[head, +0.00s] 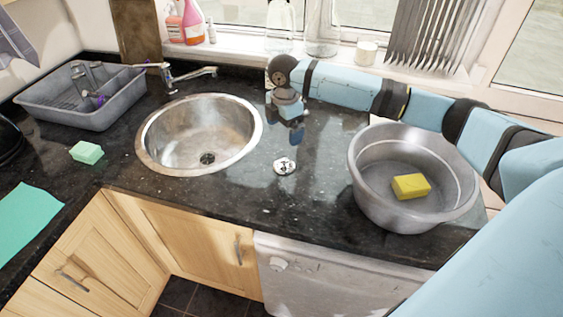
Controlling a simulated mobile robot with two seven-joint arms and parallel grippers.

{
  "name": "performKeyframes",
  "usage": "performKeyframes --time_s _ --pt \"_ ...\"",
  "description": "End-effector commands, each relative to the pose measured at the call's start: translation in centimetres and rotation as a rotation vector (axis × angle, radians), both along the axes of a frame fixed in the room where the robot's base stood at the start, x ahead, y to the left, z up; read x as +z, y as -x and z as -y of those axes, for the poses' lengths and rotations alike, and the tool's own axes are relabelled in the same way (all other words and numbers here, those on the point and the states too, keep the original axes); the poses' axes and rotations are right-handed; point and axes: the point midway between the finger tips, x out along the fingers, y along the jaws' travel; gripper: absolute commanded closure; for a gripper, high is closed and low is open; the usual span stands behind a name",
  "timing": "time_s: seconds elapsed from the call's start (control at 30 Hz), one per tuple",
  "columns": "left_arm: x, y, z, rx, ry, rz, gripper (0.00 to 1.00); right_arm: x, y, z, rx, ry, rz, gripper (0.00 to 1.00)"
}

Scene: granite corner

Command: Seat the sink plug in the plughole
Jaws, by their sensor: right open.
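The sink plug (285,166) is a small pale metal disc with a dark mark near its middle. It lies on the dark granite worktop, right of the sink. The round steel sink (185,115) is set into the worktop and looks empty. Its dark plughole (208,159) is uncovered at the bottom of the bowl. My right gripper (297,136) is open and points down above the worktop, a little behind the plug and apart from it. Its fingers are small and dark here. My left gripper is not in view.
A grey basin (360,185) with a yellow sponge (411,186) stands at the right. A tap (190,74) stands behind the sink. A grey dish rack (50,112) and a green sponge (87,152) are at the left. The worktop between sink and plug is clear.

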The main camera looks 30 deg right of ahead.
Motion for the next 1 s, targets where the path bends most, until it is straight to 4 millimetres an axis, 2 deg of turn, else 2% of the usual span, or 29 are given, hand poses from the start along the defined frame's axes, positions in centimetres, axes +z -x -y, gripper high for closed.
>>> performKeyframes --time_s 0.1,0.3,0.53,0.8,1.0 --pt "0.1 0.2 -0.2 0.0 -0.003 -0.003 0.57 -2.6 0.1 0.0 -0.002 0.0 -0.005 0.0" --pt "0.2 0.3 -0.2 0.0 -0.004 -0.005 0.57 -5.8 0.1 -0.1 -0.002 0.0 -0.001 0.0" --pt "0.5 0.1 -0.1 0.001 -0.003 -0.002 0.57 -7.4 0.3 -0.2 -0.002 0.0 0.0 0.0" --pt "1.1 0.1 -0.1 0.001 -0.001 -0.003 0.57 -11.2 0.9 -0.6 -0.002 0.0 0.001 0.0" --pt "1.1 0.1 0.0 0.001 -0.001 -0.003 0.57 -12.0 0.8 -0.5 -0.001 0.0 0.002 0.0"
